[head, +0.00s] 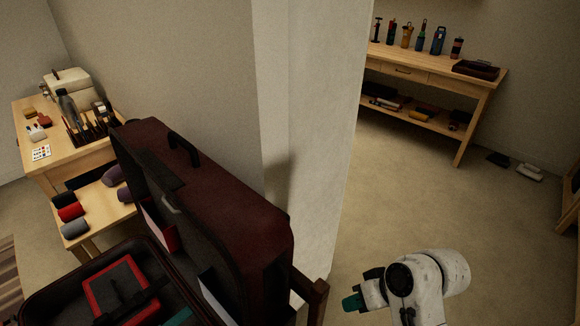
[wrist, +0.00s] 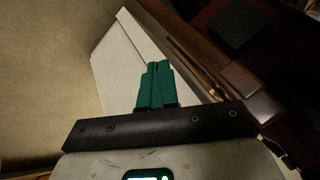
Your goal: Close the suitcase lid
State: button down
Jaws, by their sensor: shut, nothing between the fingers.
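The suitcase has a dark red-brown lid (head: 215,185) that stands open, roughly upright, with a black handle on its top edge. Its dark base (head: 70,290) lies open in front, at the lower left of the head view, holding a red-edged case (head: 122,285) and other items. My gripper (head: 352,302) is at the lower right of the head view, to the right of the lid and apart from it. In the wrist view its teal fingers (wrist: 157,86) are together with nothing between them.
A pale wall end (head: 310,130) stands just behind the lid. A wooden post (head: 318,298) rises between the suitcase and my gripper. A desk (head: 60,135) stands at left and a workbench (head: 440,75) at the back right. The floor (head: 430,190) between is mostly clear.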

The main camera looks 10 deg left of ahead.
jog(key=w+a+r+n+g+y+b, duration=0.1)
jog(key=w+a+r+n+b, duration=0.1)
jog(key=w+a+r, duration=0.35)
jog(key=w+a+r+n+g+y+b, duration=0.1)
jog(key=w+a+r+n, duration=0.15)
jog(key=w+r, duration=0.55)
notch_tip(320, 180, up, 18)
jog(key=w+a+n+g+b, duration=0.1)
jog(key=a+n+g+b, duration=0.1)
jog(key=a+n+b, duration=0.1)
jog(key=s+a+r+x, duration=0.1)
jog(key=s+x, duration=0.1)
jog(key=x, duration=0.9)
jog(key=shift+h, duration=0.3)
jog(key=shift+s+a+r, duration=0.1)
jog(key=shift+s+a, duration=0.05)
